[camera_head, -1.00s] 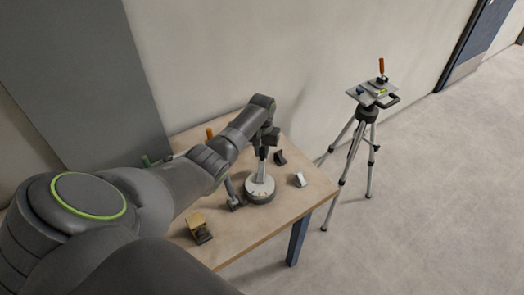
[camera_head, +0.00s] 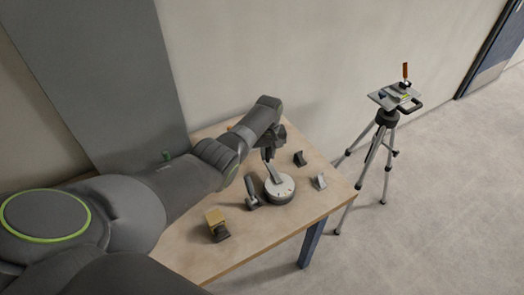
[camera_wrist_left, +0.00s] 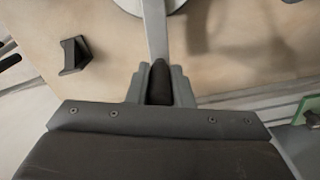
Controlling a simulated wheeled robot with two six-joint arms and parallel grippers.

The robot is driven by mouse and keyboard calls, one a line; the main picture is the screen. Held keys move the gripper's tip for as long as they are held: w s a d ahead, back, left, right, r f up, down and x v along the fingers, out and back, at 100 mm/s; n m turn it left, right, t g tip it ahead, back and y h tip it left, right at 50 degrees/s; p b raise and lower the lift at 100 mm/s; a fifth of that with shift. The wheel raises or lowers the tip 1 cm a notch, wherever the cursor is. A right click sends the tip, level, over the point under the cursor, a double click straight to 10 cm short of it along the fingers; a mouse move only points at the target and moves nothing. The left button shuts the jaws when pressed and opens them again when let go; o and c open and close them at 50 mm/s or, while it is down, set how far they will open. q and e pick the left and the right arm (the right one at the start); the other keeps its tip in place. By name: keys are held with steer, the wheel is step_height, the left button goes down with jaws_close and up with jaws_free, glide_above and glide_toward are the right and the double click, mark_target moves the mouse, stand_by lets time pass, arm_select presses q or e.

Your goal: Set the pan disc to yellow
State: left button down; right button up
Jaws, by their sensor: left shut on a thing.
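The pan disc (camera_head: 279,190) is a pale round disc with small marks on its rim, on the wooden table. A grey bar handle (camera_head: 272,171) rises from it, slanting up and left. My left gripper (camera_head: 267,152) is shut on the handle's upper end. In the left wrist view, the gripper (camera_wrist_left: 157,82) closes around the end of the handle (camera_wrist_left: 154,32), and only the edge of the disc (camera_wrist_left: 145,5) shows at the top. I cannot make out a yellow mark on the disc. My right gripper is not in view.
A tripod (camera_head: 385,125) stands on the floor at right. A wall is behind the table.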

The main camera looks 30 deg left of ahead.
arm_select(q)
steer(key=shift+s+a, duration=0.4)
steer(key=shift+s, duration=0.05)
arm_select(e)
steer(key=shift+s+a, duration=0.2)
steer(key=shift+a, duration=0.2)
arm_select(q)
steer(key=c, duration=1.3)
jaws_free()
steer(key=shift+s, duration=0.1)
step_height(320, 180, up, 17)
steer(key=shift+r+b, duration=0.2)
steer(key=shift+b, duration=0.15)
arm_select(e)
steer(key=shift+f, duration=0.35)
